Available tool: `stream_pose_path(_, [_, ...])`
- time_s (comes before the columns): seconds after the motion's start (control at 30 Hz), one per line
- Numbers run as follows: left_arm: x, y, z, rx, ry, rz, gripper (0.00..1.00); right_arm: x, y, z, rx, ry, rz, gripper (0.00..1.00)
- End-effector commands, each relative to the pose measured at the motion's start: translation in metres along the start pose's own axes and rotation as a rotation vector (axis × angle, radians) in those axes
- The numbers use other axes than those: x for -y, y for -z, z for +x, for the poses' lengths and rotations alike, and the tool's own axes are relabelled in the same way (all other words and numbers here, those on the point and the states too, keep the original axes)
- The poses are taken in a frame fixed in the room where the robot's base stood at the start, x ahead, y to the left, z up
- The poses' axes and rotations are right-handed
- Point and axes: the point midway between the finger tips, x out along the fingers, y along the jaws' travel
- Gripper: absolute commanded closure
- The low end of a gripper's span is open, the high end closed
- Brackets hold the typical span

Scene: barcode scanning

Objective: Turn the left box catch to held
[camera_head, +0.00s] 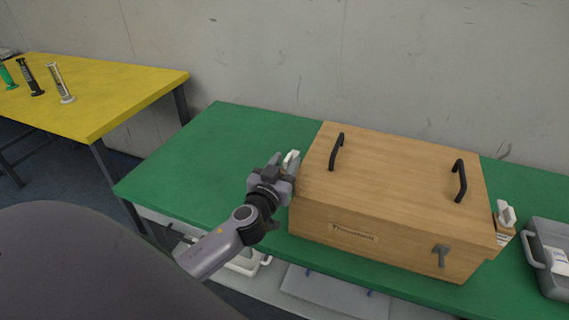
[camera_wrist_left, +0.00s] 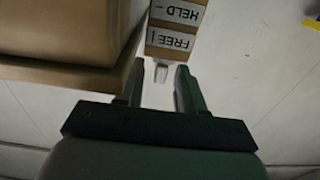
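The wooden box (camera_head: 395,170) stands on the green table, its lid closed. The left box catch (camera_head: 291,158) is a white lever at the box's left side, partly hidden by my left gripper (camera_head: 284,168). In the left wrist view, its wooden block bears upside-down labels, HELD (camera_wrist_left: 178,12) and FREE (camera_wrist_left: 170,41). The pale lever end (camera_wrist_left: 161,70) shows below the FREE label, between the fingertips of my left gripper (camera_wrist_left: 162,82). The fingers are apart, and I see no clear contact with the lever. My right gripper is in neither view.
The box has two black handles (camera_head: 460,181) on top and a grey front latch (camera_head: 441,255). A similar white catch (camera_head: 506,213) is on its right side, near a grey case (camera_head: 550,255). The green table (camera_head: 205,160) is clear left of the box.

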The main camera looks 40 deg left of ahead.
Motion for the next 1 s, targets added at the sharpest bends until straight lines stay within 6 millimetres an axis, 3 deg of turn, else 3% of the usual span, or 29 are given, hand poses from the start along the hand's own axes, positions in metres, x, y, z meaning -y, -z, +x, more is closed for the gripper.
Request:
stream_pose_path(0.07, [0.0000,0.0000,-0.0001,0.000,0.000,0.000,0.62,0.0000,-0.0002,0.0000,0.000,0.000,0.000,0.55])
stream_pose_path(0.2, [0.0000,0.0000,-0.0003,0.000,0.000,0.000,1.00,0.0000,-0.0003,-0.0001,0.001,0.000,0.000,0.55])
stream_pose_path(0.67, [0.0019,0.0005,-0.0001,-0.002,-0.039,0.002,1.00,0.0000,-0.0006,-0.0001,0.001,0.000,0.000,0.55])
stream_pose_path(1.0, [0.0084,0.0025,0.0014,-0.003,-0.262,0.005,1.00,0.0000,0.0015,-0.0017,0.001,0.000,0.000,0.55])
